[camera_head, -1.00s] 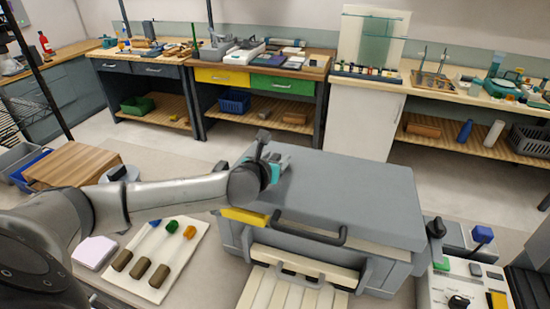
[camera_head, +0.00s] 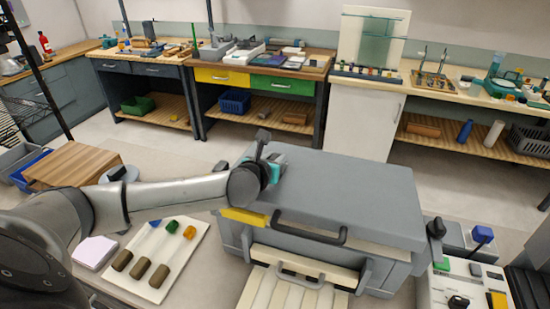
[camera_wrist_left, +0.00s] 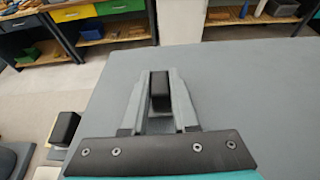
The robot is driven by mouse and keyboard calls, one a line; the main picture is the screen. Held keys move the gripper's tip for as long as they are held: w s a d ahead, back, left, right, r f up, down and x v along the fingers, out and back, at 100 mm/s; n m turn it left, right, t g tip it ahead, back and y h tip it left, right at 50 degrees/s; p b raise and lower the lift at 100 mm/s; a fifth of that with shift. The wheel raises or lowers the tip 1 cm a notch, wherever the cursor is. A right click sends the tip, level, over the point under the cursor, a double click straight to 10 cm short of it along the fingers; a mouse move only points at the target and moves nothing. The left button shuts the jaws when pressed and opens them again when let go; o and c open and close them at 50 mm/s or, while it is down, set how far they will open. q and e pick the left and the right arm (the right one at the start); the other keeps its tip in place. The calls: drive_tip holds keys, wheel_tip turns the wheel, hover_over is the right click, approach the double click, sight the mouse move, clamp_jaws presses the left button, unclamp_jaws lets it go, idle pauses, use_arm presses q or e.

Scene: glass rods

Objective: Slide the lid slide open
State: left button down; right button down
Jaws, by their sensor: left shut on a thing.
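A large grey box with a flat grey lid (camera_head: 350,185) stands in front of me in the head view. A dark bar handle (camera_head: 310,232) runs along its front edge. My left gripper (camera_head: 272,160) is at the lid's left side, low over its surface. In the left wrist view, the gripper's two grey fingers (camera_wrist_left: 160,78) are shut on a small dark block (camera_wrist_left: 160,92) between them. I cannot tell whether this block is part of the lid slide. The grey lid fills the right side of that view. My right gripper is not in view.
A yellow block (camera_head: 243,216) sits at the box's front left. A white board (camera_head: 158,262) with coloured pegs and brown cylinders lies to the left. A pale slatted tray (camera_head: 290,290) is in front. A control panel (camera_head: 465,285) stands at the right. Benches line the back wall.

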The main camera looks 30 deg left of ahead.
sight(293, 171)
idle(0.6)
use_arm(q)
drive_tip(key=shift+w+d+p, duration=0.2)
drive_tip(key=shift+d+p, duration=0.1)
drive_tip(key=shift+d, duration=0.5)
drive_tip(key=shift+w+d+p, duration=0.15)
drive_tip(key=shift+d+p, duration=0.2)
drive_tip(key=shift+d, duration=0.4)
drive_tip(key=shift+w+d+p, duration=0.2)
drive_tip(key=shift+d+p, duration=0.1)
drive_tip(key=shift+d, duration=0.5)
drive_tip(key=c, duration=0.7)
unclamp_jaws()
drive_tip(key=v, duration=1.5)
drive_tip(key=shift+s, duration=0.15)
